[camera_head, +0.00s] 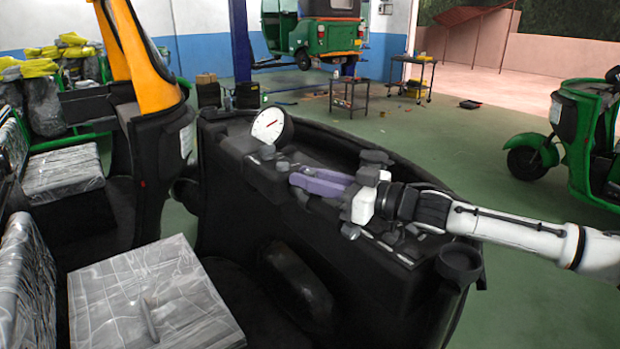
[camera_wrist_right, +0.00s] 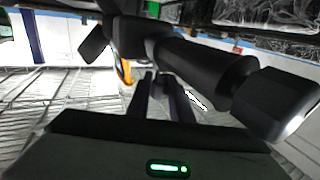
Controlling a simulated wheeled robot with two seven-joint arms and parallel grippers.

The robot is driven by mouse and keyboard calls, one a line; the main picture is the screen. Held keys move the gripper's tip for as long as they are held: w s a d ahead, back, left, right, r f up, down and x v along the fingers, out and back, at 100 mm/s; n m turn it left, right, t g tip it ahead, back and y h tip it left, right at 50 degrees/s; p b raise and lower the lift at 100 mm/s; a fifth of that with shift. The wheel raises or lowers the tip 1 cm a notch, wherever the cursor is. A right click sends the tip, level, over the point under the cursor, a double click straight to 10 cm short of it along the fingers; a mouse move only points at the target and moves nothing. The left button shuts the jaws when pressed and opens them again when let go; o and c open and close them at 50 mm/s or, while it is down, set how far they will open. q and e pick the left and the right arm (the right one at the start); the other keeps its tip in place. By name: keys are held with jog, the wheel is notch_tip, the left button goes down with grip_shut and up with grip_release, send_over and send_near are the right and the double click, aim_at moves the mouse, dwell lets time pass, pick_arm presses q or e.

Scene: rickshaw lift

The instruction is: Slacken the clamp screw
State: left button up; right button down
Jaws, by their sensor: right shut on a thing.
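My right gripper (camera_head: 300,181) reaches in from the right over the black dashboard (camera_head: 345,255) of the rickshaw, its purple fingers pointing left toward the round white dial (camera_head: 268,126). The fingers (camera_wrist_right: 162,88) also show in the right wrist view, dark and close together. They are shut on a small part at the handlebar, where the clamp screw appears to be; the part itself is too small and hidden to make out. The black handlebar with its thick grip (camera_wrist_right: 205,72) crosses the wrist view close to the fingers. My left gripper is not in view.
A plastic-wrapped seat (camera_head: 150,300) fills the lower left. An orange pillar (camera_head: 140,52) rises behind the dashboard. A second green rickshaw (camera_head: 580,140) stands at the right, and another (camera_head: 325,35) is at the back. Carts stand on the open green floor (camera_head: 480,150).

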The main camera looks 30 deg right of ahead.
dwell(0.6)
jog(key=c, duration=1.6)
grip_release()
jog(key=shift+y, duration=0.3)
jog(key=shift+s+d+f+b, duration=0.2)
jog(key=shift+s+d+b, duration=0.1)
jog(key=shift+s, duration=0.1)
jog(key=b+v, duration=0.1)
jog(key=v, duration=0.1)
jog(key=b+v, duration=0.1)
jog(key=v, duration=0.1)
jog(key=b+v, duration=0.2)
jog(key=shift+s+d+r, duration=0.1)
jog(key=shift+s+r, duration=0.15)
jog(key=shift+r, duration=0.05)
